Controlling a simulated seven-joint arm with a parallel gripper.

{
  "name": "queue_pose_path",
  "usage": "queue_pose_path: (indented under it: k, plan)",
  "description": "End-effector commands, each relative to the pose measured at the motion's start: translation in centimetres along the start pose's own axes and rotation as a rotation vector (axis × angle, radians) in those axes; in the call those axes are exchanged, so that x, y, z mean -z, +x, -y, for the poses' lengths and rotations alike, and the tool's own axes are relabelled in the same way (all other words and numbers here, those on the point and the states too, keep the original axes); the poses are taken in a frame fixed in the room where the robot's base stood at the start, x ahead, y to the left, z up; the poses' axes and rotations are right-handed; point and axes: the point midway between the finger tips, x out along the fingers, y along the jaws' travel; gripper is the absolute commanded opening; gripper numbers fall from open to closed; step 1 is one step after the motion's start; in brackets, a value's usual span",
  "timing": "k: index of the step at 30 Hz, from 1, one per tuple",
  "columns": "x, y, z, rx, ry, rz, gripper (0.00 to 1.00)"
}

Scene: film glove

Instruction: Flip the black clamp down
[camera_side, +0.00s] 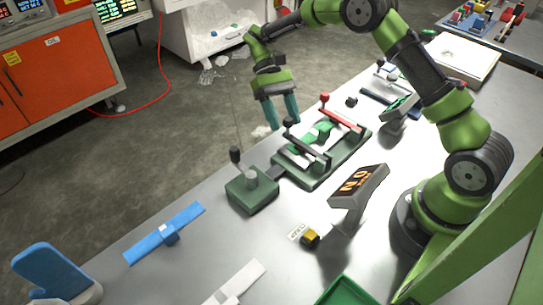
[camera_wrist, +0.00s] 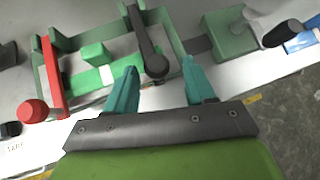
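The black clamp (camera_side: 309,149) is a dark lever with a round black knob, on a green fixture (camera_side: 318,181) on the table. Its bar runs across the fixture, with the knob at the end toward my gripper (camera_side: 285,121). In the wrist view the black clamp (camera_wrist: 146,38) shows with its knob between my gripper's teal fingertips (camera_wrist: 160,67). The fingers are apart, with gaps beside the knob; I cannot tell their exact height over it. A similar red clamp (camera_side: 344,118) with a red knob lies beside it; it also shows in the wrist view (camera_wrist: 52,72).
A green block with a black-knobbed stick (camera_side: 252,190) stands left of the fixture. A tilted display (camera_side: 358,187), a yellow-and-black item (camera_side: 310,237), a blue strip (camera_side: 165,234) and a blue glove form (camera_side: 50,270) are also on the table. The red clamp is close to my gripper.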

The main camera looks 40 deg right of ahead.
Motion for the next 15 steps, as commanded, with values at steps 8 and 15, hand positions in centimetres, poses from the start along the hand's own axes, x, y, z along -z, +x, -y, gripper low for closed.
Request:
queue_pose_path:
  k: [8,15]
  plan:
    - [0.0,-0.6,-0.1,-0.002,0.003,0.0,0.54]
    - [-0.8,-3.9,0.1,0.001,0.0,-0.005,0.54]
